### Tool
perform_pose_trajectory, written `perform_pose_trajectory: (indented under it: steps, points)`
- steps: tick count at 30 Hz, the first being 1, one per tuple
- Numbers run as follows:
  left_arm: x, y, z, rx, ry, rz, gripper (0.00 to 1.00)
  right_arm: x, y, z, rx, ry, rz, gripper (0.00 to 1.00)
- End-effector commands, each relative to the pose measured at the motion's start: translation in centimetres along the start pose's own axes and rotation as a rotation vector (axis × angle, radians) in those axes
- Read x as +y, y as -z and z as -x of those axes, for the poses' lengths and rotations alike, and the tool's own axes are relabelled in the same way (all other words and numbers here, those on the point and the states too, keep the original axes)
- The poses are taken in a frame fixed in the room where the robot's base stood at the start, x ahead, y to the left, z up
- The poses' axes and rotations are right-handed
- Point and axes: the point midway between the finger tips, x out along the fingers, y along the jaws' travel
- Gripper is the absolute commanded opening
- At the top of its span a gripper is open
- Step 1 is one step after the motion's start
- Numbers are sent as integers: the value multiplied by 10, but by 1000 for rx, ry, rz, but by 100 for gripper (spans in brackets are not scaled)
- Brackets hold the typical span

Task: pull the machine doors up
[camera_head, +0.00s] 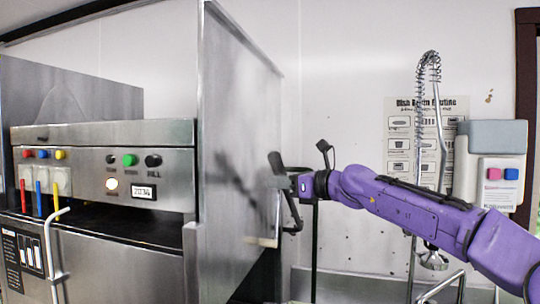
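The dish machine stands at the left, with a steel front panel (160,175) of buttons and a display. A tall steel panel (238,150), which looks like a machine door or side, rises at its right side. A pale bar (262,242), perhaps a door handle, shows low at that panel's right edge. My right gripper (277,188), on a purple arm, is at the panel's right edge, above the bar. Its dark parts spread up and down, but the fingertips are not clear. I cannot tell whether it touches the panel. My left gripper is out of view.
A coiled spray hose (430,75) stands at the right above a sink edge (350,285). A grey and white dispenser (492,165) and a poster (400,125) are on the wall. A bent metal tube (50,245) stands at the front left.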

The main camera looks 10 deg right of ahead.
Motion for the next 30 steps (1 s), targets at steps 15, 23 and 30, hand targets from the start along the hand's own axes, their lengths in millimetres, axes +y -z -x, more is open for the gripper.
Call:
perform_pose_trajectory:
  steps: [15,23,30]
  points:
    - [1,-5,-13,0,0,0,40,-9,21,9,2,15,-2,0]
    - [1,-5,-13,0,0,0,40,-8,19,37,0,13,-2,0]
    - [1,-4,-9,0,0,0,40,-7,18,71,1,13,0,0]
